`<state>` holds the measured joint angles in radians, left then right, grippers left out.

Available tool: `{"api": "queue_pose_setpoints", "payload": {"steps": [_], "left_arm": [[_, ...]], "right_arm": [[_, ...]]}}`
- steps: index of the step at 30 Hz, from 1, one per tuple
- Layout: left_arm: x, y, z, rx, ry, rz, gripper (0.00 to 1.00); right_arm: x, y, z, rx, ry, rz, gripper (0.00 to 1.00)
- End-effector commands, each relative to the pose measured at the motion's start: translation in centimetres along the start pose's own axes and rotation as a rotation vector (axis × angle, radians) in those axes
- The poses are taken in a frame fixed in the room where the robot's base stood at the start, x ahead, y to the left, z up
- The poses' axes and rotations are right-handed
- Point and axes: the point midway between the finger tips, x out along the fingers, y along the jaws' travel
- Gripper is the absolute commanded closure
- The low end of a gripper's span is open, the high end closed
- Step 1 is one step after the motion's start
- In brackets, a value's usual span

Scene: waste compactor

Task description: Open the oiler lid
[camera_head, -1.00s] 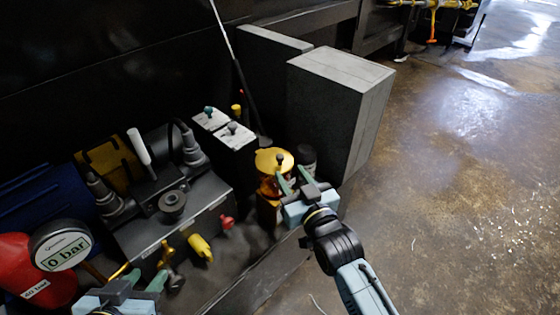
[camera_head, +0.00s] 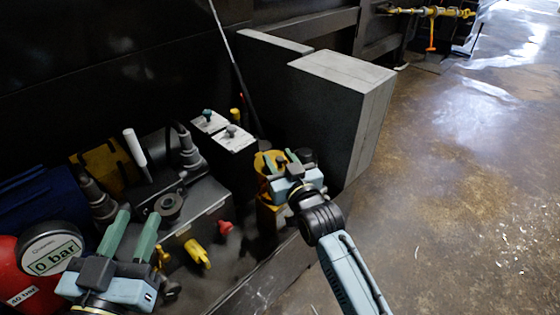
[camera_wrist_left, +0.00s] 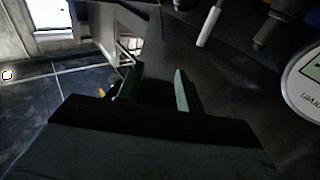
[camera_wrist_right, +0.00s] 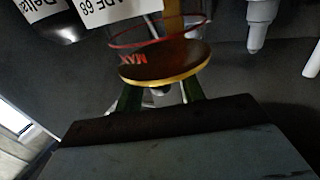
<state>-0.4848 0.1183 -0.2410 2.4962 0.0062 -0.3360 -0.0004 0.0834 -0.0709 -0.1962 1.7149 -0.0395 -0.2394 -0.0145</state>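The oiler has an amber-yellow lid (camera_head: 262,162), partly hidden behind my right gripper in the head view. In the right wrist view the lid (camera_wrist_right: 165,66) is a brown disc with a yellow rim, close in front of the fingertips. My right gripper (camera_head: 274,160) is at the oiler, its fingers apart. In the right wrist view, a small pale knob-like part shows between the right fingers (camera_wrist_right: 160,97), with gaps visible beside it. Contact with the lid cannot be told. My left gripper (camera_head: 134,216) is open and empty above the front left of the machine.
A pressure gauge (camera_head: 52,250) reading 0 bar stands at the lower left. Yellow (camera_head: 198,253) and red (camera_head: 225,227) knobs are on the machine's front. White-topped boxes (camera_head: 232,140) stand behind the oiler, and a large grey block (camera_head: 335,110) behind right. The floor at right is clear.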

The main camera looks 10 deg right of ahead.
Motion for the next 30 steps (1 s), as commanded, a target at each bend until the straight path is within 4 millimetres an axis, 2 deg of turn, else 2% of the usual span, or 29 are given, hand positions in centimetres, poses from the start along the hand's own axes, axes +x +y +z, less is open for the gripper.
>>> {"api": "queue_pose_setpoints", "payload": {"steps": [4, 5, 13, 25, 30], "left_arm": [[0.0, 0.0, 0.0, 0.000, 0.000, 0.000, 0.64], [0.0, 0.0, 0.0, 0.000, -0.001, 0.000, 0.64], [0.0, 0.0, 0.0, 0.000, -0.002, 0.000, 0.64], [0.0, 0.0, 0.3, 0.000, -0.025, -0.001, 0.64], [-0.4, -0.6, 2.3, 0.005, -0.155, -0.014, 0.64]], "right_arm": [[0.0, 0.0, 0.0, 0.000, 0.000, 0.000, 0.61], [0.0, 0.0, 0.0, 0.000, 0.000, 0.000, 0.64], [0.0, 0.0, 0.0, 0.000, 0.000, 0.000, 0.99], [0.0, 0.1, -0.1, -0.002, -0.004, 0.002, 1.00], [0.1, 0.6, -0.2, -0.007, -0.017, 0.010, 1.00]]}}
